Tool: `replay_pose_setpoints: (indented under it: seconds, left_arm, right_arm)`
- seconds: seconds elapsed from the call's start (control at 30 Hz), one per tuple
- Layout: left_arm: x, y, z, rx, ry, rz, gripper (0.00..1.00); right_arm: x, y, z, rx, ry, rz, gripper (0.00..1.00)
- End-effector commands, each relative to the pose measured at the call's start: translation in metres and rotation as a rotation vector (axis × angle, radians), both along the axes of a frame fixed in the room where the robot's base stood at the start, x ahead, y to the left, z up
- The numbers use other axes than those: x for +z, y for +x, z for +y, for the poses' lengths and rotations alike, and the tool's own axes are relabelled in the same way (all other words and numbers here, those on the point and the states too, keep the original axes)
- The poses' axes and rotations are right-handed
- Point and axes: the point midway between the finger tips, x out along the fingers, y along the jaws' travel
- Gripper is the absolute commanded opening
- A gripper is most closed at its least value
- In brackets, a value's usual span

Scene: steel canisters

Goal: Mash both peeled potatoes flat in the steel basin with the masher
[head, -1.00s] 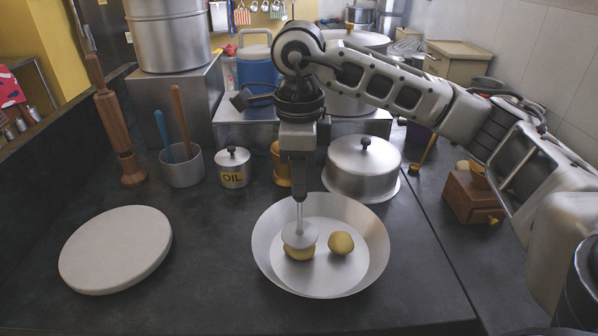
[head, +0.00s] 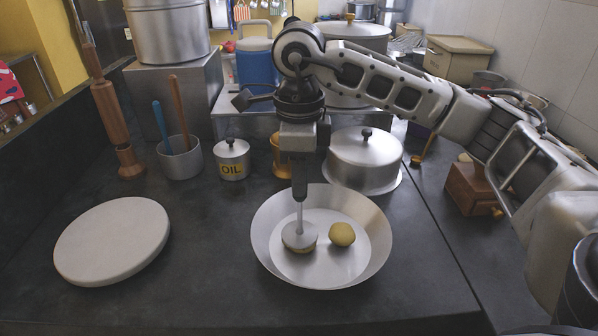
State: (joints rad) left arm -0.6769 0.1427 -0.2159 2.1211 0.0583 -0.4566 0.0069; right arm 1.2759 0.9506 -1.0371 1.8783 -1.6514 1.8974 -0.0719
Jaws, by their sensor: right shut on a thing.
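The steel basin (head: 370,262) stands on the dark counter in the middle of the head view. My right gripper (head: 299,190) points straight down over it, shut on the masher (head: 299,234). The masher's round plate rests over the left potato (head: 309,249), and only a thin yellow edge of that potato shows beneath it. The right potato (head: 342,234) lies whole and rounded in the basin, just right of the plate and apart from it. My left gripper is not in view.
A round white board (head: 112,240) lies left of the basin. The counter front left of the basin is clear.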

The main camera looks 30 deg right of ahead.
Motion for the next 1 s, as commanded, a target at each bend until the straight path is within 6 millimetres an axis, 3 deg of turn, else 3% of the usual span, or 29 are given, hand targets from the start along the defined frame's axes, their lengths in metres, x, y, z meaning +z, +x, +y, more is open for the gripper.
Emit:
replay_pose_setpoints:
  seconds: [0.27, 0.67, 1.0]
  left_arm:
    - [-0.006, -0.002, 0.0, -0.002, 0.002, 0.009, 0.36]
    - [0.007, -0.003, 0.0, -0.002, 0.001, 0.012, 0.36]
    - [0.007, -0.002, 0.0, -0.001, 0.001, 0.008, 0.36]
  right_arm:
    - [-0.005, 0.0, 0.0, 0.001, -0.001, 0.002, 0.0]
    - [0.015, 0.0, 0.0, 0.0, 0.001, 0.001, 0.0]
    - [0.014, 0.0, 0.0, 0.0, 0.0, 0.0, 0.0]
